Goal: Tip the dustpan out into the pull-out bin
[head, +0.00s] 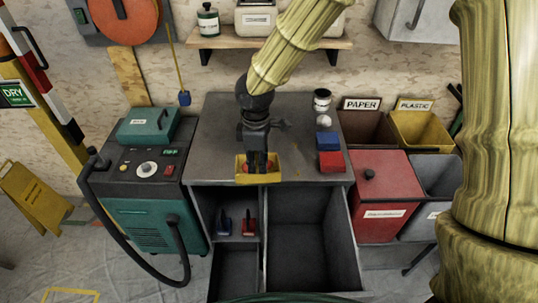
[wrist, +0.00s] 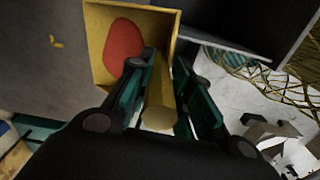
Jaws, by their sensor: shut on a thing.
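My gripper (head: 257,160) points down over the front edge of the grey worktop, shut on the handle of the yellow dustpan (head: 259,180). In the wrist view the fingers (wrist: 160,80) lie on both sides of the handle (wrist: 159,112). The pan (wrist: 97,45) holds a rounded red thing (wrist: 123,45). The pull-out bin (head: 312,240) is an open, deep grey drawer below the worktop, just right of the pan. It looks empty. In the wrist view its dark inside (wrist: 225,22) shows at the top right. Whether the pan touches the worktop, I cannot tell.
Blue (head: 327,141) and red (head: 331,162) blocks and a jar (head: 322,100) stand on the worktop's right. A small yellow scrap (wrist: 56,41) lies on it. A teal machine (head: 150,190) stands left. A red bin (head: 380,190) and a grey bin (head: 432,178) stand right.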

